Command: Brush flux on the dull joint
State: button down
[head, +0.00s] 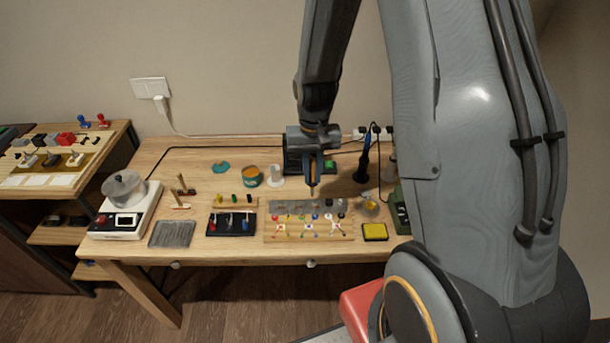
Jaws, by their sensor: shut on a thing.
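My gripper (313,177) points down over the back middle of the workbench. It is shut on a thin upright tool, seemingly the flux brush (313,191), with its pale tip showing below the fingers. The tip is just above or behind a grey metal plate (283,207) with several knobs and small parts. In front of the plate lies a wooden board (275,237) with coloured wires and small joints. Which joint is dull is too small to tell. An open tin with an orange and teal side (251,177), perhaps the flux, stands left of my gripper.
A teal lid (221,167) and a white cylinder (276,174) stand near the tin. A soldering iron (365,160) stands upright in its holder at right. A yellow sponge (374,232) is at front right. A black tray (231,223) lies left of the board.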

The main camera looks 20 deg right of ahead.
jog(key=d, duration=0.2)
jog(key=d+r+p, duration=0.1)
jog(key=d, duration=0.1)
jog(key=shift+d, duration=0.35)
dwell(0.4)
